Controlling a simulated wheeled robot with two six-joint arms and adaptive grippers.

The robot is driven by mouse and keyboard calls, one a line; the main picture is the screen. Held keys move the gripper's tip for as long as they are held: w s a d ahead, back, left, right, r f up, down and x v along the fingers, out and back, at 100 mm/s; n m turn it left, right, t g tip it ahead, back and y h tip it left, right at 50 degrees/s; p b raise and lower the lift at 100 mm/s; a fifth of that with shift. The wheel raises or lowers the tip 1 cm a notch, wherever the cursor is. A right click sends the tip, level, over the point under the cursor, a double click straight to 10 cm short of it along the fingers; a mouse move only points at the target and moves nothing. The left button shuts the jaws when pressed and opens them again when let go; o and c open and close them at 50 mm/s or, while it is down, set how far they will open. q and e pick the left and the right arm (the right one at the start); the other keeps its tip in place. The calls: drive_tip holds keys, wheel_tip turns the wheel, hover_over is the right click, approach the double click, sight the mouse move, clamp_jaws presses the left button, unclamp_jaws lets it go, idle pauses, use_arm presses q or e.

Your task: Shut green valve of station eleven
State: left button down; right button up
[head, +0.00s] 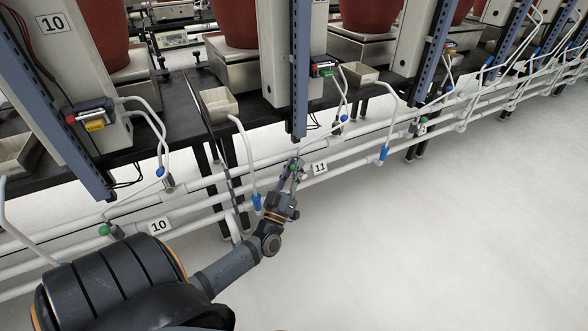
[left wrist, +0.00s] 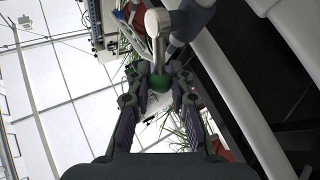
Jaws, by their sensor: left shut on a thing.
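The green valve (left wrist: 159,83) of station eleven shows in the left wrist view as a green knob below a pale pipe end. My left gripper (head: 296,170) is at this valve in the head view, just left of the number 11 plate (head: 320,168). The gripper's fingers stand on both sides of the knob in the left wrist view and are shut on it. In the head view the fingers hide most of the valve. My right gripper is not in view.
White horizontal pipes (head: 205,198) run along the front of the black bench. A blue fitting (head: 257,203) hangs on a pipe just left of my gripper. Station ten's green valve (head: 104,230) and number 10 plate (head: 160,226) are at left. The floor at right is clear.

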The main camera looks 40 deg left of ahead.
use_arm(q)
drive_tip(key=c, duration=1.2)
unclamp_jaws()
drive_tip(key=v, duration=1.2)
drive_tip(key=shift+o, duration=0.2)
drive_tip(key=shift+r, duration=0.1)
